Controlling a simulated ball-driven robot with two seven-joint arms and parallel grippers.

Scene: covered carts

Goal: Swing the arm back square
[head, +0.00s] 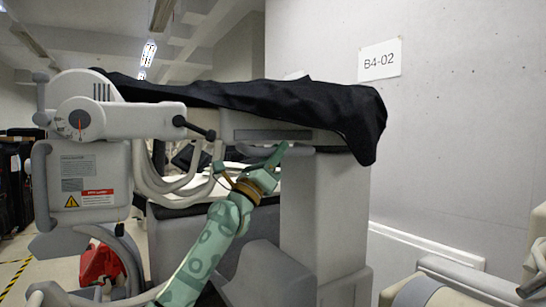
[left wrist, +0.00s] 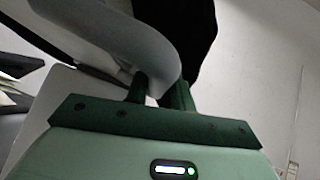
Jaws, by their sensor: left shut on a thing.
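The cart's grey arm (head: 270,134) runs level across the head view, with a black cover (head: 270,98) draped over its top and right end. At its left end is a round joint with a dial (head: 80,119) that has a red needle. A pale grey handle bar (head: 300,150) runs under the arm. My left gripper (head: 277,156) reaches up from below and is shut on this bar. In the left wrist view the rounded grey bar (left wrist: 150,45) passes between the two green fingers (left wrist: 159,92). The fingers partly hide the bar. My right gripper is in neither view.
The cart's grey column (head: 325,215) stands right of my left arm. A grey box with a warning label (head: 80,185) hangs at the left. Looped hoses (head: 170,178) hang behind my gripper. A wall with a B4-02 sign (head: 379,61) is behind. Another grey machine (head: 460,285) stands lower right.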

